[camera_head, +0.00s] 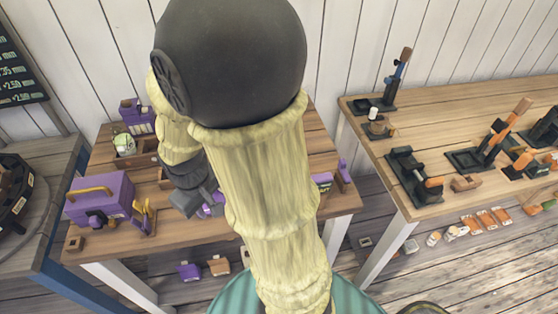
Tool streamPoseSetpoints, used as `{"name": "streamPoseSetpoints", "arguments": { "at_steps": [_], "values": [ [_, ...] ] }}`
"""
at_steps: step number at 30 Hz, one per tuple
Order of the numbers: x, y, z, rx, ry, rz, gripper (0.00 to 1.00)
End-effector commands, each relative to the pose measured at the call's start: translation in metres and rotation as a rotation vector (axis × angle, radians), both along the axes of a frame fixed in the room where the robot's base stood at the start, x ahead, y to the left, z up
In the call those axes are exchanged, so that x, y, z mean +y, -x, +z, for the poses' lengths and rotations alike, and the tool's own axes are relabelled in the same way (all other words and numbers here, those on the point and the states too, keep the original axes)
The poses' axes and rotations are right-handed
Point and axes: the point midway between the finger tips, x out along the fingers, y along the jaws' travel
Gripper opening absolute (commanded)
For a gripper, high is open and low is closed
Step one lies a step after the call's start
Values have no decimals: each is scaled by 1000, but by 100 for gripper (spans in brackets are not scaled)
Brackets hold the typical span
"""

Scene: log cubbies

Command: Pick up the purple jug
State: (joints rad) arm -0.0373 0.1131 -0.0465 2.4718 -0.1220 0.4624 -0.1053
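My arm reaches over the left wooden table, and my dark grey gripper (192,201) points down near its middle. A small purple thing (213,207) shows right beside the gripper, partly hidden by my arm. I cannot tell whether it is the purple jug, or whether the gripper touches it. The fingers are too small and covered to show open or shut. Other purple things (322,181) stand at the table's right side, partly behind my arm. No purple thing is clearly recognisable as a jug.
A purple box with a yellow handle (100,197) stands at the table's left. Behind it are a purple container (137,117) and a pale green round thing (124,145). A second wooden table (455,125) at right holds black and orange tools. Small items lie on the floor below.

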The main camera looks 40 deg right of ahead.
Motion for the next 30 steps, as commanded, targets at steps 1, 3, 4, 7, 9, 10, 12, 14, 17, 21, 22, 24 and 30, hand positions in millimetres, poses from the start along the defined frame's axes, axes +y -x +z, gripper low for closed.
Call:
{"name": "streamPoseSetpoints", "arguments": {
  "at_steps": [1, 3, 4, 7, 9, 10, 12, 14, 17, 21, 22, 24, 30],
  "values": [
    [-6, -6, 4, 59, 37, 71, 17],
    [-19, -12, 3, 154, 100, 191, 17],
    [-25, -15, 3, 199, 128, 245, 17],
    [-49, -26, 4, 353, 228, 419, 17],
    [-66, -34, 6, 464, 298, 533, 17],
    [-73, -38, 7, 511, 326, 578, 17],
    [-88, -46, 11, 609, 386, 668, 17],
    [-98, -52, 13, 676, 425, 725, 17],
    [-108, -58, 16, 745, 467, 782, 17],
    [-111, -60, 16, 766, 479, 798, 17],
    [-111, -60, 16, 765, 478, 797, 17],
    [-111, -60, 15, 764, 477, 797, 17],
    [-114, -58, 13, 764, 476, 795, 17]
  ]
}}
